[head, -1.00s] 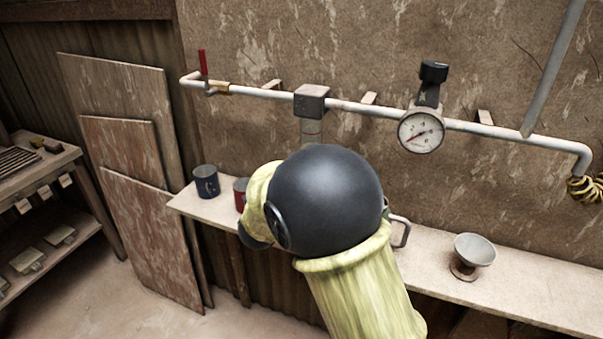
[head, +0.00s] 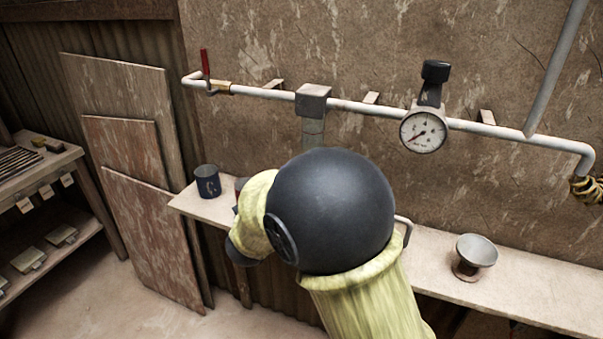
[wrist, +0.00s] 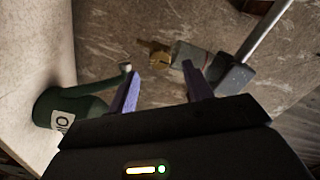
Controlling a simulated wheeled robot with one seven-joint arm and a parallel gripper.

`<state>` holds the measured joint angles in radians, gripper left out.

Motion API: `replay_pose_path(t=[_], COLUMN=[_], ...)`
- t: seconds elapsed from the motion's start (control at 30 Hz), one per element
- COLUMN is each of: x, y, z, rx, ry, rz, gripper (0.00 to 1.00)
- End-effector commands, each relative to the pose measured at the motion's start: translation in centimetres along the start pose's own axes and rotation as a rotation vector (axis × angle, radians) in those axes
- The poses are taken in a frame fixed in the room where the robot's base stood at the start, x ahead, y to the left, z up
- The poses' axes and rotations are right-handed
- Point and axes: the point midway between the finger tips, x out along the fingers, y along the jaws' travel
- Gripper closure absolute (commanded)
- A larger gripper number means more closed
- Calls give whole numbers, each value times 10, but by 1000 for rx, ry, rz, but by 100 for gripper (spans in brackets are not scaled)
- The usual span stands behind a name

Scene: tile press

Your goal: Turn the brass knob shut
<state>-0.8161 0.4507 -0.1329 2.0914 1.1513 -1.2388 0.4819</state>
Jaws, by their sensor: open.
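The brass knob (wrist: 153,53) shows in the wrist view at the free end of a greyish bowl (wrist: 188,57) attached to a dark block (wrist: 230,75) on the pipe. In the head view the same block (head: 313,99) and the top of the bowl (head: 313,130) show on the wall pipe; my arm hides the knob there. My gripper (wrist: 160,69) is open and empty, its two purple fingers spread. The knob appears beyond the fingertips, in line with the gap between them, apart from both. The head view does not show the fingers.
A green can (wrist: 72,108) with a spout stands on the pale shelf (wrist: 25,50), close to the left finger in the picture. A gauge (head: 423,132) hangs right.

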Motion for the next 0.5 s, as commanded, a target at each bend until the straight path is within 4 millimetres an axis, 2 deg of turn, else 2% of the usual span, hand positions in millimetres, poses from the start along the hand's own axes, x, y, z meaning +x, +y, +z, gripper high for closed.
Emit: replay_pose_path(t=[0.03,0.5], x=[-11,-105], y=[0,0], z=[2,1], rx=[0,0], ry=[-5,-4], rz=[-2,-2], gripper=[50,50])
